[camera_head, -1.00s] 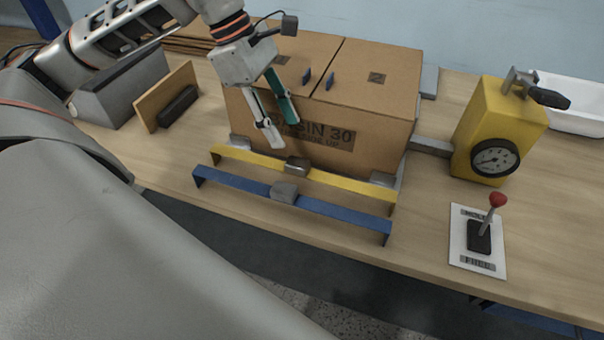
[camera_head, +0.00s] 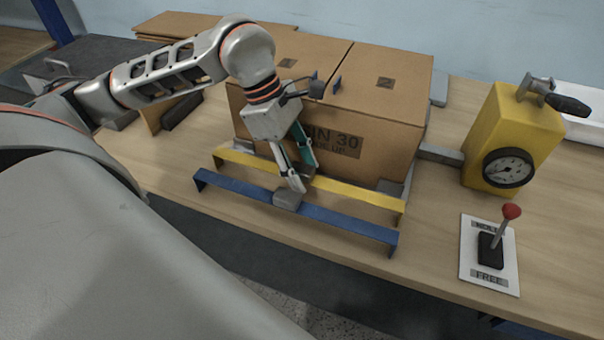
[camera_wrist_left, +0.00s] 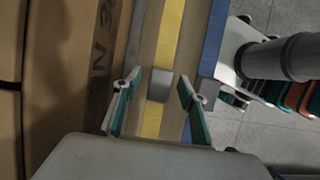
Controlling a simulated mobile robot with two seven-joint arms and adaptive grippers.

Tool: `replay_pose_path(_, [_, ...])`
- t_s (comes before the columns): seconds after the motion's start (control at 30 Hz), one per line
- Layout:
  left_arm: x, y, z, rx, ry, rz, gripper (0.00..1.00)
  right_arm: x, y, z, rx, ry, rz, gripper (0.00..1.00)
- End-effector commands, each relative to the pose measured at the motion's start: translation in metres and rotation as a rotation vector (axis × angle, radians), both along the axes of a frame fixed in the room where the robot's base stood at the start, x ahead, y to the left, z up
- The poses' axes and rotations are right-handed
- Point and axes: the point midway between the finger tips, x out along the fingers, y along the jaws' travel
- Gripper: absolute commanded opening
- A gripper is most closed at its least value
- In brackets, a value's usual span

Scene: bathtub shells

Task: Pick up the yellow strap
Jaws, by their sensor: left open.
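The yellow strap (camera_head: 358,190) is a long, flat bar with bent-down ends. It runs along the front of the cardboard box, parallel to a blue strap (camera_head: 345,219) nearer the table edge. My left gripper (camera_head: 299,180) is open and points down at the middle of the yellow strap, where it hides part of it. In the left wrist view the yellow strap (camera_wrist_left: 169,45) runs between the open fingers (camera_wrist_left: 158,92), with its grey block (camera_wrist_left: 160,86) between the tips. I cannot tell if the fingers touch it. My right gripper is not in view.
The cardboard box (camera_head: 392,145) stands directly behind the yellow strap. The blue strap's grey block (camera_head: 287,199) lies just in front of the gripper. A yellow gauge unit (camera_head: 510,135) and a red-knobbed lever (camera_head: 497,240) stand to the right on the wooden table (camera_head: 437,225).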

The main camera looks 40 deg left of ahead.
Motion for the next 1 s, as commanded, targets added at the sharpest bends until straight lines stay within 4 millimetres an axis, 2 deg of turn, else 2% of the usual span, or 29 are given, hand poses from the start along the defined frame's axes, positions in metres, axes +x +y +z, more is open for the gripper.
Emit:
replay_pose_path(0.17, [0.0, 0.0, 0.0, 0.0, -0.001, 0.0, 0.42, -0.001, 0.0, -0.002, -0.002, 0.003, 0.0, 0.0])
replay_pose_path(0.23, [0.0, 0.0, 0.0, 0.0, -0.001, 0.0, 0.29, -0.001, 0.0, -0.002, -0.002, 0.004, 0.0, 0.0])
replay_pose_path(0.33, [0.0, 0.0, 0.0, 0.0, -0.001, 0.0, 0.03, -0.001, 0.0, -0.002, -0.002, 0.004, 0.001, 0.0])
replay_pose_path(0.37, [0.0, 0.0, 0.0, 0.0, -0.001, 0.0, 0.0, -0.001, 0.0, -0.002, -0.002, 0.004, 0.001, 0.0])
replay_pose_path(0.77, [0.001, 0.0, 0.004, 0.0, -0.003, 0.0, 0.0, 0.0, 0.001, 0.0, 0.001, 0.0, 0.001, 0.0])
replay_pose_path(0.87, [0.001, 0.0, 0.012, 0.0, -0.005, 0.0, 0.0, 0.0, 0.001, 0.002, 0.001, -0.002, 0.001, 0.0])
replay_pose_path(1.0, [0.002, 0.0, 0.034, 0.0, -0.008, 0.0, 0.0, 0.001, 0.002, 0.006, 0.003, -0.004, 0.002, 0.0])
